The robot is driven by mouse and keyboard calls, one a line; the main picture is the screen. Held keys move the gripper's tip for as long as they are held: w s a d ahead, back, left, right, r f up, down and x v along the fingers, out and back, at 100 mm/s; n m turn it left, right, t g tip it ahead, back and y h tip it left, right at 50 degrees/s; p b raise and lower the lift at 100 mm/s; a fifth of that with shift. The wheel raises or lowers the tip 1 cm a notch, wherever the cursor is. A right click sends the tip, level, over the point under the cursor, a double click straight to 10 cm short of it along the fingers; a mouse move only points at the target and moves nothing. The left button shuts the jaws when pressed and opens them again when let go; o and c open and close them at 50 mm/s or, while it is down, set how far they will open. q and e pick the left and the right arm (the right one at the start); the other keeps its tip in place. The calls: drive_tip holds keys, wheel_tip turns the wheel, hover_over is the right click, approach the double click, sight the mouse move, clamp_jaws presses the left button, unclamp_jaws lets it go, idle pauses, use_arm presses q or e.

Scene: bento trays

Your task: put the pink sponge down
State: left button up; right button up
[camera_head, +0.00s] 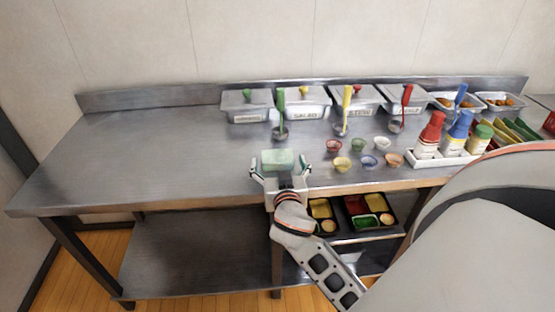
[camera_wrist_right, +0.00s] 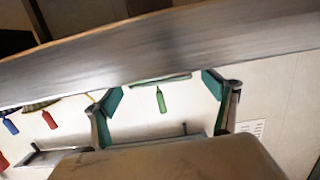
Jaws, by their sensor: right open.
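No pink sponge shows in either view. A pale green, sponge-like block (camera_head: 279,159) is near the front edge of the steel table. My right gripper (camera_head: 280,170) is at the table's front edge, with one finger at each side of the block. In the right wrist view my right gripper (camera_wrist_right: 162,90) has its teal-padded fingers wide apart. I cannot tell whether the fingers touch the block. My left gripper is not in view.
Lidded steel containers (camera_head: 247,103) line the back. A bottle tray (camera_head: 428,160) stands farther right. Filled bento trays (camera_head: 322,213) are on the shelf below. The table's left side (camera_head: 140,165) is clear.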

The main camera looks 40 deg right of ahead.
sight(277, 156)
drive_tip(key=x, duration=0.3)
drive_tip(key=shift+w, duration=0.2)
drive_tip(key=c, duration=0.8)
